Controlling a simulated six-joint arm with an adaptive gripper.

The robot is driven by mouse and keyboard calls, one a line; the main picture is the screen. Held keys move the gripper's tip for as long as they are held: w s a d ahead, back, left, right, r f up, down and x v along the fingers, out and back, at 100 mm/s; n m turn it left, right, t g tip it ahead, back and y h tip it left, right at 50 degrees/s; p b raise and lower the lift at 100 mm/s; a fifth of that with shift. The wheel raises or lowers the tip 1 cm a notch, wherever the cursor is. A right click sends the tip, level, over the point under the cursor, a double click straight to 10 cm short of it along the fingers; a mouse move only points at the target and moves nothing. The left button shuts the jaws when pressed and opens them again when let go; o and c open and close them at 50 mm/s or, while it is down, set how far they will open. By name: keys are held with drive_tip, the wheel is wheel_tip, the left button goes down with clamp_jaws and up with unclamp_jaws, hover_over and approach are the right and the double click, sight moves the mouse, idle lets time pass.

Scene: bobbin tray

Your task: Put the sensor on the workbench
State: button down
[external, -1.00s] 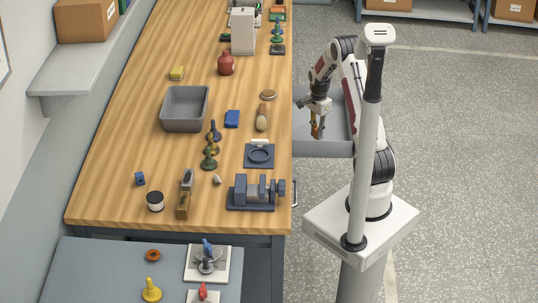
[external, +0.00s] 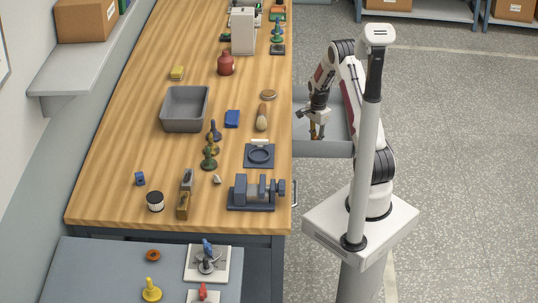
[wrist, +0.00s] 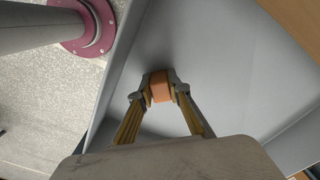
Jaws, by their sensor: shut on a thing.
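My gripper (external: 316,136) is at the open grey drawer on the right side of the workbench (external: 135,130), its fingers pointing down. In the wrist view its fingertips (wrist: 159,84) are shut on a small orange block (wrist: 161,90), which I take to be the sensor. The block sits between the two finger pads, with the grey drawer floor behind it. I cannot tell how far above the floor it is. In the external view the block is too small to make out clearly.
The drawer (external: 335,148) has raised walls and stands beside the bench edge. Bare wood lies left of the bin.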

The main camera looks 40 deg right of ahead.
drive_tip(key=shift+f, duration=0.2)
drive_tip(key=c, duration=1.9)
unclamp_jaws()
drive_tip(key=shift+r, duration=0.1)
drive_tip(key=shift+r, duration=3.85)
